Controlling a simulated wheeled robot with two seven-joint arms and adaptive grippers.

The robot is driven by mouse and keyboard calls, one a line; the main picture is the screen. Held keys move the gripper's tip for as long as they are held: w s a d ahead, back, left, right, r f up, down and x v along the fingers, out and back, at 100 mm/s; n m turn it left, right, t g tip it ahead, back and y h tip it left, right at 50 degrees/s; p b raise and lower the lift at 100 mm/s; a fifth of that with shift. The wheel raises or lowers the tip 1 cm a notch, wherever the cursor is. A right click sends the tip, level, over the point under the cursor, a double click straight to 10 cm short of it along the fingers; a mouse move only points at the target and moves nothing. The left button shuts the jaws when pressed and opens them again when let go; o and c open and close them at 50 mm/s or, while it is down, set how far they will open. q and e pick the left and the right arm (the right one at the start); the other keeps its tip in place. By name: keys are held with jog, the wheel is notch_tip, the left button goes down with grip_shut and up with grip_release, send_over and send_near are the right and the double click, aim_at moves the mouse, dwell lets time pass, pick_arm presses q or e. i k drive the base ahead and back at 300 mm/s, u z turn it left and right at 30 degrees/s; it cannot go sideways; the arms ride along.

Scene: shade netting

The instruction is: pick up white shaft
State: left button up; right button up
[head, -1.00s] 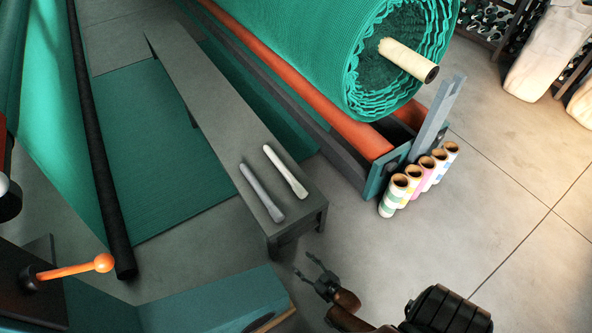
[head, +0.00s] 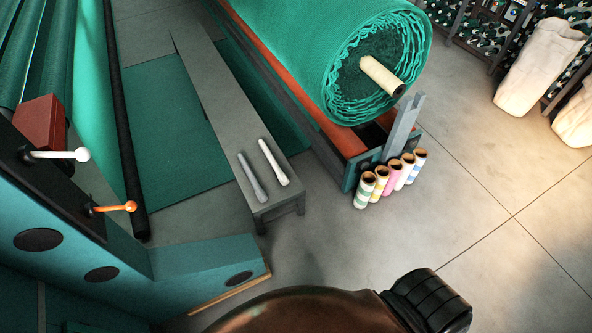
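The white shaft (head: 273,162) is a slim pale rod with a wider near end. It lies on the near end of a long grey bench (head: 215,90) in the head view. A similar grey shaft (head: 251,177) lies beside it on the left, apart from it and roughly parallel. Nothing covers either shaft. Neither of my grippers shows in the head view now; only brown and black parts of mine show at the bottom edge.
A large green netting roll (head: 300,50) lies right of the bench. Several coloured tubes (head: 391,174) stand by its frame. A teal machine (head: 200,262) with a white-knobbed lever (head: 60,154) and an orange-knobbed lever (head: 113,207) is at left.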

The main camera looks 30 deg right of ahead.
aim_at(283, 179)
jog(key=z, duration=0.45)
jog(key=k, duration=0.95)
jog(key=z, duration=1.35)
jog(key=i, duration=0.7)
jog(key=z, duration=0.8)
jog(key=i, duration=1.65)
jog(key=u, duration=1.45)
jog(key=i, duration=0.45)
jog(key=u, duration=0.45)
